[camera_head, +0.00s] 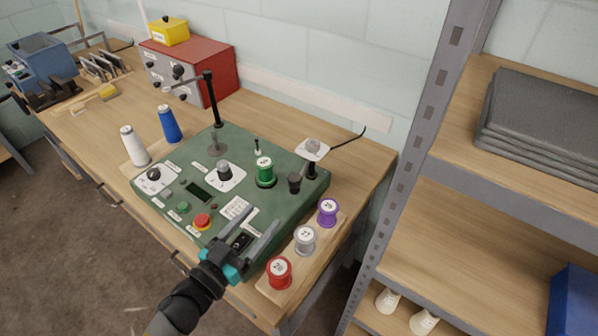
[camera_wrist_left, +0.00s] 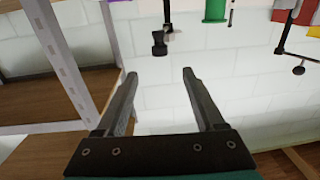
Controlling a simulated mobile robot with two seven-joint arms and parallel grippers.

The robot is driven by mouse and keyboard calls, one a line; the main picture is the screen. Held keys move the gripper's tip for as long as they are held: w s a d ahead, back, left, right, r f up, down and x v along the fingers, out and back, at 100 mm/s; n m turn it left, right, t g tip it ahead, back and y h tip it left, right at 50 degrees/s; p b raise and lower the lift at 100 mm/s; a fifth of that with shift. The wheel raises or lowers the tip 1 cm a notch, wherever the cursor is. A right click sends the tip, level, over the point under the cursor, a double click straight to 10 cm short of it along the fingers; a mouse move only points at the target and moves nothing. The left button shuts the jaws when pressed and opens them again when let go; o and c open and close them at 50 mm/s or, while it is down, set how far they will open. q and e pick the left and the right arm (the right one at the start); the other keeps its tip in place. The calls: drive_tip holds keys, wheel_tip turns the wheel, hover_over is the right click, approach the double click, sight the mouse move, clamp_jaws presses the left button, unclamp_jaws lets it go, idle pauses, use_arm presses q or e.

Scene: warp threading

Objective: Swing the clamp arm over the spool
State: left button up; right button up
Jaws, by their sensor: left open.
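A green spool (camera_head: 265,172) stands upright on the green machine panel (camera_head: 185,152); it also shows at the top of the left wrist view (camera_wrist_left: 215,10). To its right is a short dark post with a pale flat head (camera_head: 312,148), which seems to be the clamp arm; the head lies to the side of the spool, not over it. A black knob (camera_head: 294,182) stands between them and the panel's right edge. My left gripper (camera_head: 263,217) is open and empty, above the panel's front right part, nearer than the spool and apart from it. My right gripper is out of view.
Red (camera_head: 279,272), grey (camera_head: 305,240) and purple (camera_head: 327,212) spools stand on a wooden strip right of the panel. A tall black post (camera_head: 213,105) with a thin arm rises at the panel's back. A metal shelf (camera_head: 435,110) stands close on the right.

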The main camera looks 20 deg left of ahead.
sight(291, 184)
use_arm(q)
drive_tip(key=x, duration=1.2)
drive_tip(key=shift+w+d, duration=0.1)
drive_tip(key=shift+w, duration=0.05)
drive_tip(key=shift+x, duration=0.75)
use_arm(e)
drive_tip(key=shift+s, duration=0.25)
use_arm(q)
drive_tip(key=shift+c, duration=0.3)
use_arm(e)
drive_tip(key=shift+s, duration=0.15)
use_arm(q)
drive_tip(key=shift+c, duration=0.7)
clamp_jaws()
